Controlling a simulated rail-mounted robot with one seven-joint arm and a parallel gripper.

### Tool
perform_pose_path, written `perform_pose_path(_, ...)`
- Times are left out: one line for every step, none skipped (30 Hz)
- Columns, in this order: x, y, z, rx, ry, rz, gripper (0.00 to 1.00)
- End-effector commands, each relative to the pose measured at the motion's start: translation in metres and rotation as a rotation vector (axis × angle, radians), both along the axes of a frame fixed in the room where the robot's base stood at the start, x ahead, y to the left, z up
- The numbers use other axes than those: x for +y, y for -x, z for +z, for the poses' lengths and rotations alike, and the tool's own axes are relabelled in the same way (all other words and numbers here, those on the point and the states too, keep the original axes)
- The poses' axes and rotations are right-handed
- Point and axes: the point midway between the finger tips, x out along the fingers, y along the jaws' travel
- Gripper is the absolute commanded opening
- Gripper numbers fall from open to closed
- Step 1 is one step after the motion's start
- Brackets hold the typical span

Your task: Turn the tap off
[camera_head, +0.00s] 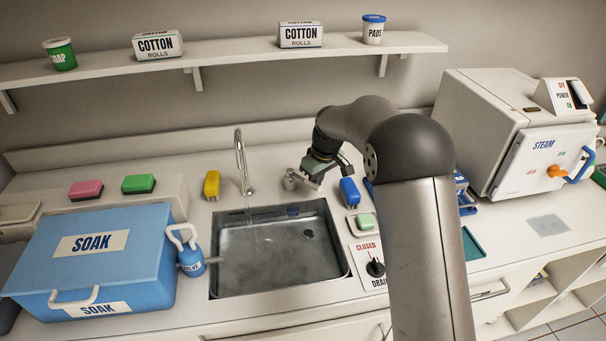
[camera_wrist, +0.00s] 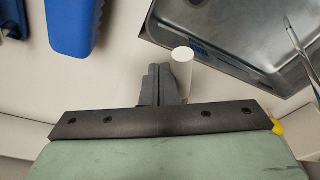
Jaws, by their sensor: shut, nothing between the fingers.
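The tap's metal gooseneck spout (camera_head: 241,160) stands behind the sink (camera_head: 218,285). A thin stream of water seems to fall from it into the basin. A pale knob or lever (camera_head: 289,180), apparently the tap's handle, is at the sink's back edge, right of the spout. My gripper (camera_head: 304,181) is at that handle's right side. In the wrist view my gripper's grey fingers (camera_wrist: 163,85) are shut and empty. A white cylinder (camera_wrist: 182,68), apparently the handle's end, is right beside the fingertips; I cannot tell if they touch. The spout (camera_wrist: 297,43) shows at the right.
A blue block (camera_head: 349,191) stands close to the right of my gripper, and a yellow block (camera_head: 212,185) left of the spout. A soap dish (camera_head: 365,222) and drain knob (camera_head: 375,267) are right of the sink. A blue SOAK box (camera_head: 90,262) is at left.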

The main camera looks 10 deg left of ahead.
Motion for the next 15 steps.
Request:
perform_pose_path(0.0001,0.0001,0.0001,0.0,0.0,0.0,0.0)
perform_pose_path(0.0,0.0001,0.0002,0.0,0.0,0.0,0.0)
perform_pose_path(0.0,0.0,0.0002,0.0,0.0,0.0,0.0)
perform_pose_path(0.0,0.0,0.0002,0.0,0.0,0.0,0.0)
perform_pose_path(-0.0001,0.0,0.0002,0.0,0.0,0.0,0.0)
perform_pose_path(0.0,0.0,0.0002,0.0,0.0,0.0,0.0)
perform_pose_path(0.0,0.0002,0.0001,0.0,0.0,0.0,0.0)
perform_pose_path(0.0003,0.0005,0.0,0.0,0.0,0.0,0.0)
perform_pose_path(0.0008,0.0014,-0.0002,0.0,0.0,0.001,0.0)
perform_pose_path(0.0014,0.0024,-0.0003,0.0,0.0,0.001,0.0)
perform_pose_path(0.002,0.0035,-0.0005,0.0,0.0,0.001,0.0)
perform_pose_path(0.003,0.0054,-0.0009,0.0,0.0,0.001,0.0)
perform_pose_path(0.0037,0.0069,-0.0012,0.001,0.001,0.001,0.0)
perform_pose_path(0.0044,0.0083,-0.0013,0.0,0.001,0.002,0.0)
perform_pose_path(0.0051,0.0096,-0.001,0.0,0.001,0.002,0.0)
